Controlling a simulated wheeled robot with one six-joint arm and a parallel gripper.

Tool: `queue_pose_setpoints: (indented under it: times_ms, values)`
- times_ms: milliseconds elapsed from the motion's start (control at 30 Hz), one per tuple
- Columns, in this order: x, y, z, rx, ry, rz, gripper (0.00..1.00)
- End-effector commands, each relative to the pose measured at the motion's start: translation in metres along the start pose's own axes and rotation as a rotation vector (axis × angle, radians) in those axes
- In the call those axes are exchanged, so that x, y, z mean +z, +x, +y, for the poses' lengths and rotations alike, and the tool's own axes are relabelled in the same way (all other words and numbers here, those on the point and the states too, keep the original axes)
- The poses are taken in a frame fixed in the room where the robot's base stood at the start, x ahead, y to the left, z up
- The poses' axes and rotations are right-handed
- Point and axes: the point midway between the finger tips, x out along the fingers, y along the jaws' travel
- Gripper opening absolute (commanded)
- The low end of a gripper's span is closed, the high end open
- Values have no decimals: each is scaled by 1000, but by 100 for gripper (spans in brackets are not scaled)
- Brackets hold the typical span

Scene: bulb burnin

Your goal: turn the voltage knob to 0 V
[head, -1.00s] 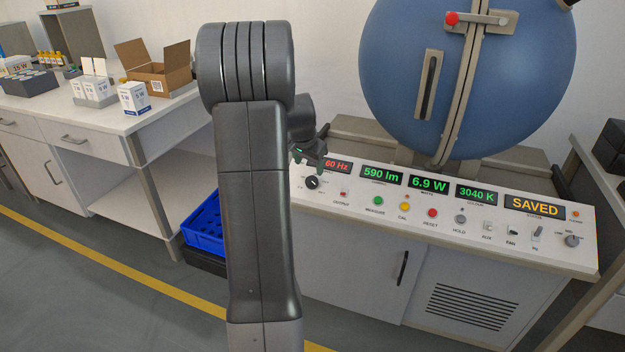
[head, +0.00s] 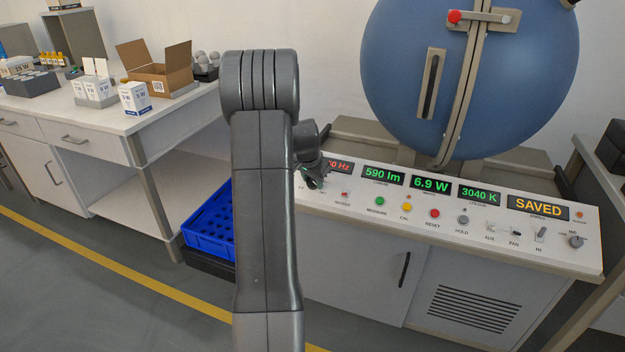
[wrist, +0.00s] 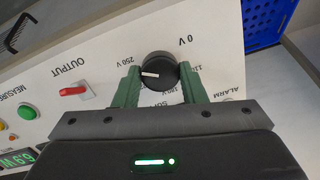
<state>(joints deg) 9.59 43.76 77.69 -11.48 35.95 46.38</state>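The voltage knob (wrist: 158,70) is round and black with a white pointer. The wrist view shows the panel upside down. The pointer aims left in that view, toward the 250 V side and away from the 0 V mark at the upper right. The two green fingers of my gripper (wrist: 158,80) stand on either side of the knob, very close to its edges. I cannot tell whether they touch it. In the head view my gripper (head: 315,172) is down at the panel's left end, covering much of the knob.
The sloped panel (head: 470,238) carries displays, coloured buttons and switches. A red OUTPUT switch (wrist: 75,90) sits beside the knob. A big blue sphere (head: 470,80) rises behind.

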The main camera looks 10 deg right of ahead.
Motion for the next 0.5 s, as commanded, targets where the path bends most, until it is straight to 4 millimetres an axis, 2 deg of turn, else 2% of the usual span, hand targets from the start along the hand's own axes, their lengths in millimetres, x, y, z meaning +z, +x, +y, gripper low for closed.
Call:
queue_pose_setpoints:
  times_ms: [33, 100, 500]
  values:
    - [0, 0, 0, 0, 0, 0, 26]
    - [0, 0, 0, 0, 0, 0, 15]
    - [0, -1, 0, 5, -72, -3, 15]
